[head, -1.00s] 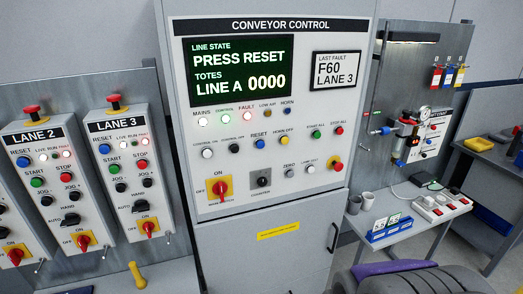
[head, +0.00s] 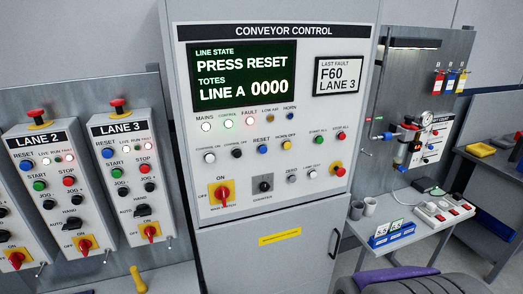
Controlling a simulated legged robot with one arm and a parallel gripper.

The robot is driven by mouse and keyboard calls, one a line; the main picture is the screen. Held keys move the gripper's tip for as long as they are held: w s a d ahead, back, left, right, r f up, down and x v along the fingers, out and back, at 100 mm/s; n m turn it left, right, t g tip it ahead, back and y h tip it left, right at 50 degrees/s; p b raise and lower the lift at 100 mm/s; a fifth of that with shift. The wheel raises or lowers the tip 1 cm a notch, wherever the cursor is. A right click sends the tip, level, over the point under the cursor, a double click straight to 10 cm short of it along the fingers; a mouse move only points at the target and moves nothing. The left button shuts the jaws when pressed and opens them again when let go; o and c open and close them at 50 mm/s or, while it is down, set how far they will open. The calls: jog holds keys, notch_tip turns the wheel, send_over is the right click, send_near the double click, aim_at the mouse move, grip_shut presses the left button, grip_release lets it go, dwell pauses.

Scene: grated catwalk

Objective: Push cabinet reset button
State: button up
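The conveyor control cabinet (head: 320,205) stands upright in the centre of the head view. Its screen (head: 242,78) reads "PRESS RESET" and "LINE A 0000". The MAINS and CONTROL lamps glow white and greenish, and the FAULT lamp (head: 250,121) glows red. The LANE 2 and LANE 3 boxes at left have their own blue RESET buttons (head: 108,153). My gripper is not in view.
A purple and dark grey object (head: 400,278) shows at the bottom right edge. A small table (head: 425,222) with cups, a blue bin and a power strip stands right of the cabinet. A yellow handle (head: 138,279) stands at the bottom left.

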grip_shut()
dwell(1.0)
